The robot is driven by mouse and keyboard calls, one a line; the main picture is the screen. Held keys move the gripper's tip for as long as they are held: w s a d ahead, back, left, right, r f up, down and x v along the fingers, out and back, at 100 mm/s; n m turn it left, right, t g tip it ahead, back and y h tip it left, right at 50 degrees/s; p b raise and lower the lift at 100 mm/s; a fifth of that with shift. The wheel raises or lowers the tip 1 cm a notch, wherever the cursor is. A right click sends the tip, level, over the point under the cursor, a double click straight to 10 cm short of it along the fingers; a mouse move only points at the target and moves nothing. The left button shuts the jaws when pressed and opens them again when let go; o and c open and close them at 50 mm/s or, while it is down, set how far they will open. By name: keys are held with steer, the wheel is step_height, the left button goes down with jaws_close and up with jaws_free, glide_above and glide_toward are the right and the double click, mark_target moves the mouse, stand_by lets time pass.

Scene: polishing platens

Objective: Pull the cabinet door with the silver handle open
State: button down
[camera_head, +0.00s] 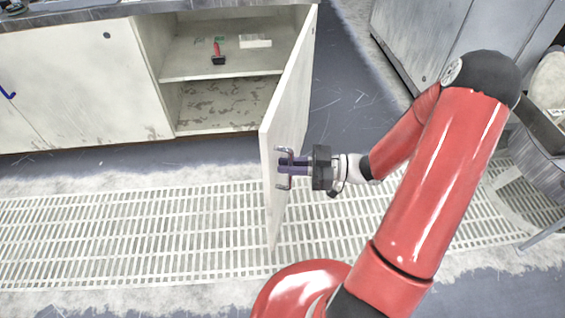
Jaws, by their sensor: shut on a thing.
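The cabinet door (290,115) is white and stands swung out from the cabinet, seen nearly edge-on, with its outer face to the right. Its silver handle (283,150) is a bar on that outer face near the free edge. My gripper (290,166) is at the handle from the right, with its fingers shut on it. The fingers cover the middle of the handle. The open cabinet (171,76) shows its inside with one shelf.
A red and black tool (218,53) and a pale flat block (255,41) lie on the shelf. A closed white door (85,85) is to the left. White floor grating (120,230) runs in front. Grey cabinets (440,35) stand at the upper right.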

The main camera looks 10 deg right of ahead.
steer(key=c, duration=1.8)
jaws_free()
steer(key=shift+d, duration=0.15)
steer(key=v, duration=0.7)
steer(key=shift+s+d, duration=0.1)
steer(key=shift+d, duration=0.2)
